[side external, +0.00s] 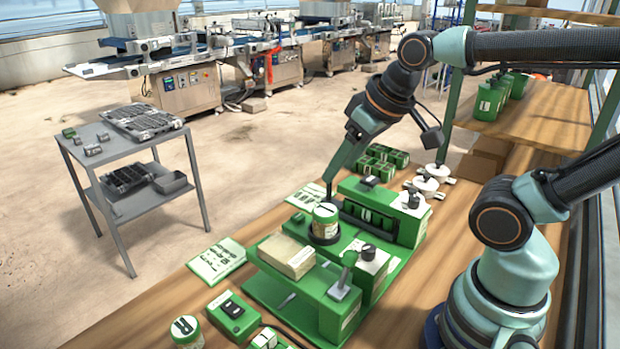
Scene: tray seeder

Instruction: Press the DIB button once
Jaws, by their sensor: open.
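The green tray seeder (331,297) stands on the wooden bench, with several knobs and controls on it. A black knob (369,252) sits on a white label near its middle, and a green knob (350,258) is just left of it. Another dark control (412,201) is on the right block, and one more (370,181) is at the back. The labels are too small to read, so I cannot tell which is the DIB button. My gripper (328,192) points down at a jar with a green lid (326,214); I cannot tell whether it touches the lid.
A pale box (286,256) lies on the seeder's left part, and a grey lever (341,284) rises at the front. A green box with a black switch (232,313), a jar (187,332) and a printed sheet (216,261) are on the bench. Green pots (382,162) stand behind.

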